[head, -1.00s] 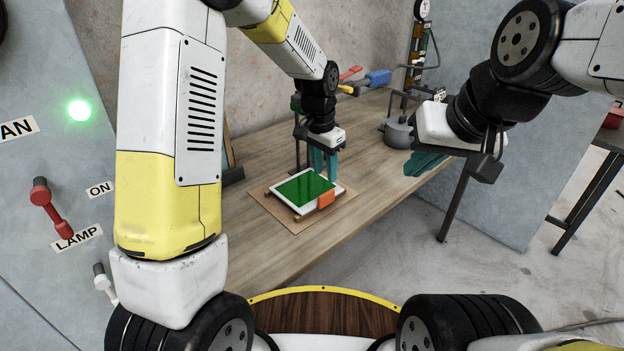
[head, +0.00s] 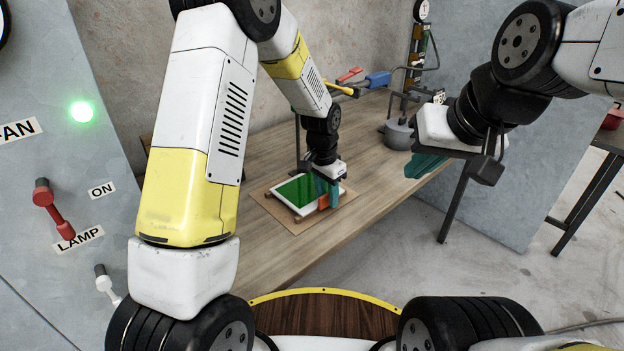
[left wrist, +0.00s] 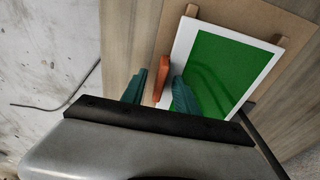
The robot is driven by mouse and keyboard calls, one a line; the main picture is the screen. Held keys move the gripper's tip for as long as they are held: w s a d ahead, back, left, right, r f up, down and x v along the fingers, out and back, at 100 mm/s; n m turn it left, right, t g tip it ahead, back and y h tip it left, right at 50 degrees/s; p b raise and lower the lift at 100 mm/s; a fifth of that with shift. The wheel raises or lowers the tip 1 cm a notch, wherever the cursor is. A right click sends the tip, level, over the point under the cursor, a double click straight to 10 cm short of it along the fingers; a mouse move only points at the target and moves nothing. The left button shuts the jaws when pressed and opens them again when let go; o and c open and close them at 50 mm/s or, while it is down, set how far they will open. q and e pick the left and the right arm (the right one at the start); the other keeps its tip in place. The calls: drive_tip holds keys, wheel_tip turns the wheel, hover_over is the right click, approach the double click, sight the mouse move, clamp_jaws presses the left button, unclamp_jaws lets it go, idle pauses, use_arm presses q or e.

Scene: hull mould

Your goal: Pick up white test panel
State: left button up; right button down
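The white test panel (head: 295,189) has a green face and a white border. It lies on wooden strips on a brown board on the workbench. An orange tab (head: 323,203) is on its near edge. My left gripper (head: 328,192) points down at that edge, with teal fingers. In the left wrist view the open fingers (left wrist: 158,90) stand on either side of the orange tab (left wrist: 162,78), with a gap visible, beside the panel (left wrist: 218,68). My right gripper (head: 425,166) hangs in the air, right of the bench edge, empty; its finger opening is unclear.
The wooden workbench (head: 290,256) has free room in front of the brown board (head: 296,228). A grey pot-like item (head: 398,134) and tools with red and blue handles (head: 377,79) are at the back. A grey cabinet with switches (head: 45,195) stands at the left.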

use_arm(q)
clamp_jaws()
idle(1.3)
